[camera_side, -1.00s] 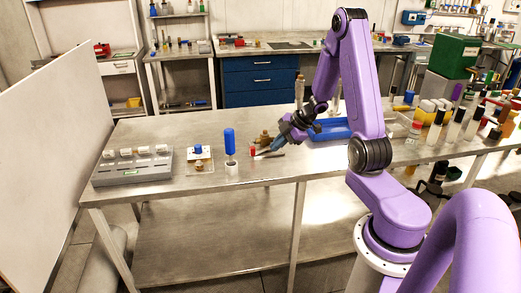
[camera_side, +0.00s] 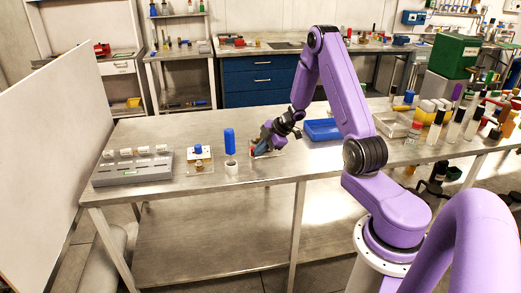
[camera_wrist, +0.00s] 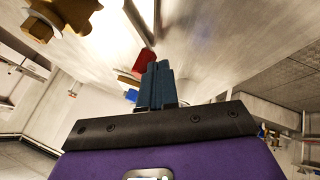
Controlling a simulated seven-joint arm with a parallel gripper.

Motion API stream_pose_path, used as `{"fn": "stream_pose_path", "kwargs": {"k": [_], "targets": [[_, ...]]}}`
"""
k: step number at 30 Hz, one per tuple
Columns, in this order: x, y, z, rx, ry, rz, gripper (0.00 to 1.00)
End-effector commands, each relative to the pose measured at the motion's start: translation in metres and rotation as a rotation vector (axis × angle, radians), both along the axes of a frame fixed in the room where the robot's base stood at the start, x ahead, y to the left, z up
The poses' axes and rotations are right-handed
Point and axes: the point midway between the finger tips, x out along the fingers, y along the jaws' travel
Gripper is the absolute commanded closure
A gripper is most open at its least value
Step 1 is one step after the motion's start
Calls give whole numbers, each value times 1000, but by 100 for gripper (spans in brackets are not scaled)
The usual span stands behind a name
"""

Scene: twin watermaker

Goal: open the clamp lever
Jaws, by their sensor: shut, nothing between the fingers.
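The clamp lever appears to be the small piece with a red end (camera_wrist: 144,61) in the wrist view. It lies beside the tips of my blue fingers, and I cannot tell whether they touch. In the side view my gripper (camera_side: 259,150) is low over the front part of the steel table and largely covers the clamp. In the wrist view my gripper (camera_wrist: 156,68) has its two fingers together with nothing between them. A brass-coloured fitting (camera_wrist: 66,14) shows at the top left of the wrist view. The lever's angle cannot be made out.
Left of my gripper stand a blue-handled tool in a white holder (camera_side: 231,168), a small blue-topped fixture (camera_side: 199,157) and a grey rack (camera_side: 131,170). A blue tray (camera_side: 325,130) lies to the right. Several bottles crowd the table's right end. The front right tabletop is clear.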

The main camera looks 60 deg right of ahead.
Motion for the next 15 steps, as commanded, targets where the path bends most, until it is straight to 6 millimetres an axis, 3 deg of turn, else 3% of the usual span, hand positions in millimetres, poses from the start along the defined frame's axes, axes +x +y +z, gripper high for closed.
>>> {"fn": "stream_pose_path", "kwargs": {"k": [8, 15], "targets": [[1, 0, 0, 1, -1, -12, 100], [7, 2, 1, 1, -7, -121, 100]]}}
